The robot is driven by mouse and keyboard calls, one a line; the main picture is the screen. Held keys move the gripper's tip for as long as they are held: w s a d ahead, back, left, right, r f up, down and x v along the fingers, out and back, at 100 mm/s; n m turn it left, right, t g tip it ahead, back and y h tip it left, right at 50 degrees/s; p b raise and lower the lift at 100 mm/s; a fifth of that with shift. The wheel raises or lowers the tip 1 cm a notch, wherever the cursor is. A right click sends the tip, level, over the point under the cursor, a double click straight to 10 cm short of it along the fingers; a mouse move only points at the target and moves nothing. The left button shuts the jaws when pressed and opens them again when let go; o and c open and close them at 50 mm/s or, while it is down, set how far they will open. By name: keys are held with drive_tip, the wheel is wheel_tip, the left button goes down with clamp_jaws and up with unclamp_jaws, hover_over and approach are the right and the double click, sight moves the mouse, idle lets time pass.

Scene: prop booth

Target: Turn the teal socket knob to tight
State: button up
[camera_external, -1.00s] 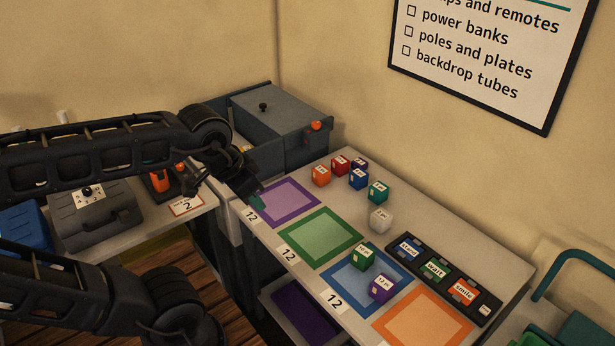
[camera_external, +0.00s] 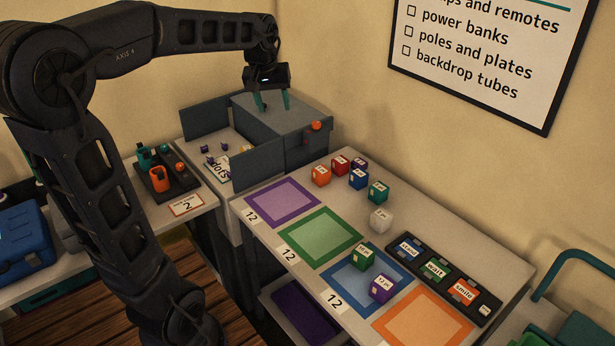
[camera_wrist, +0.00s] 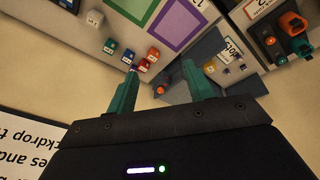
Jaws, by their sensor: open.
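On the left shelf, a black holder (camera_external: 183,188) carries a teal piece (camera_external: 145,155) with a dark top, an orange piece (camera_external: 159,178) and a small red-orange knob (camera_external: 180,167). The teal piece is small here; I cannot tell its knob or its setting. In the wrist view the teal piece (camera_wrist: 302,46) and orange piece (camera_wrist: 292,22) show at the upper right. My gripper (camera_external: 273,101) is open and empty, its teal fingers pointing down above the grey box, to the right of and higher than the holder. Both fingers also show in the wrist view (camera_wrist: 160,72).
The grey box (camera_external: 285,125) has an orange button (camera_external: 316,125) and upright side panels (camera_external: 256,165). Several small cubes, coloured squares and a dark labelled strip (camera_external: 437,270) lie on the right table. A blue case (camera_external: 25,240) stands at far left.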

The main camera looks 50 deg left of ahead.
drive_tip(key=w+a+f+n+g, duration=0.1)
drive_tip(key=a+f+n, duration=0.2)
drive_tip(key=a, duration=0.8)
drive_tip(key=w+a+f+n, duration=0.1)
drive_tip(key=a+f+n, duration=0.2)
drive_tip(key=a, duration=0.8)
drive_tip(key=w+a+f+n+g, duration=0.1)
drive_tip(key=w+a+f+n, duration=0.15)
drive_tip(key=a, duration=0.85)
drive_tip(key=s+a+f+n, duration=0.3)
drive_tip(key=s+a+f, duration=0.4)
drive_tip(key=a, duration=0.3)
drive_tip(key=s+a+f+n+h, duration=0.1)
drive_tip(key=s+a+f+n, duration=0.2)
drive_tip(key=s+a+f, duration=0.5)
drive_tip(key=s+a+f+n, duration=0.3)
drive_tip(key=s+a+f, duration=0.2)
drive_tip(key=a, duration=0.8)
drive_tip(key=shift+m+g, duration=0.25)
drive_tip(key=shift+g, duration=0.15)
drive_tip(key=f, duration=1)
drive_tip(key=shift+w+d+f, duration=0.25)
drive_tip(key=shift+w+f, duration=0.05)
drive_tip(key=shift+f, duration=0.05)
drive_tip(key=c, duration=1)
